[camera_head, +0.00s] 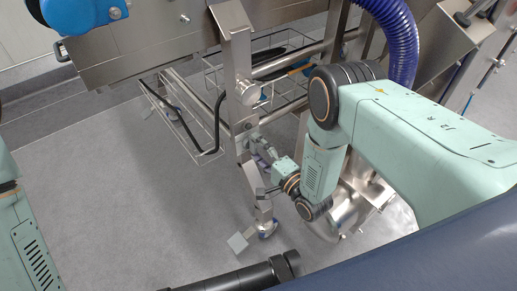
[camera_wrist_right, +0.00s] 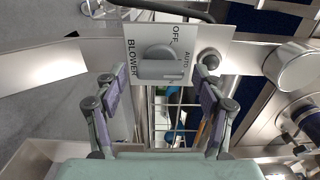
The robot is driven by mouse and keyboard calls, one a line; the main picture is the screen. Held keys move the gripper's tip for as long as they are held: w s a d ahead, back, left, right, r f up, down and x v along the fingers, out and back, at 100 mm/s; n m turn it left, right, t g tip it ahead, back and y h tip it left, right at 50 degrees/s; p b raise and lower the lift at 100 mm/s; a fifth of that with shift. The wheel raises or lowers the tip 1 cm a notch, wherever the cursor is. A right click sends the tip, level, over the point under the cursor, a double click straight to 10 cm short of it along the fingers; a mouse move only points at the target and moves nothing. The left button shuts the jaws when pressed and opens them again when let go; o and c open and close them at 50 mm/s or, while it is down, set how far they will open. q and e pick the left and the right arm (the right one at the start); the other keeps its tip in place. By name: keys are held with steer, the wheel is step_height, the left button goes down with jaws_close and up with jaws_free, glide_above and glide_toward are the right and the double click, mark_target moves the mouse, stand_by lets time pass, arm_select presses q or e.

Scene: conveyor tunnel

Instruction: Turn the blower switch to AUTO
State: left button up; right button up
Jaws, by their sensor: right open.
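The blower switch (camera_wrist_right: 158,58) is a grey round knob with a raised bar grip on a white plate (camera_wrist_right: 137,38) in the right wrist view. The plate reads BLOWER, OFF and AUTO; another label is partly hidden by the knob. The bar lies roughly level across the picture; I cannot tell which label it points to. My right gripper (camera_wrist_right: 160,78) is open, its two purple-grey fingers on either side of the knob with gaps and no visible contact. In the head view the right gripper (camera_head: 262,158) is small beside the steel post. My left gripper is out of view.
A dark round button (camera_wrist_right: 209,60) sits right of the knob. A steel post (camera_head: 239,80) stands by the right gripper. Grey floor at left is clear.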

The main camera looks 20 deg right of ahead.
steer(key=v, duration=1.1)
steer(key=shift+s+d, duration=0.15)
steer(key=shift+s, duration=0.25)
steer(key=s+d+f+n+g+h+p, duration=0.15)
steer(key=s+f+n+g+h, duration=0.25)
steer(key=s+f+n+g, duration=0.8)
steer(key=s+r+n+g+h+p, duration=0.1)
steer(key=s+r+g+p, duration=0.4)
steer(key=s+r, duration=0.9)
steer(key=shift+s+d+r+n+h+p, duration=0.15)
steer(key=shift+s+r+n+h+p, duration=0.15)
steer(key=shift+s+h+p, duration=0.55)
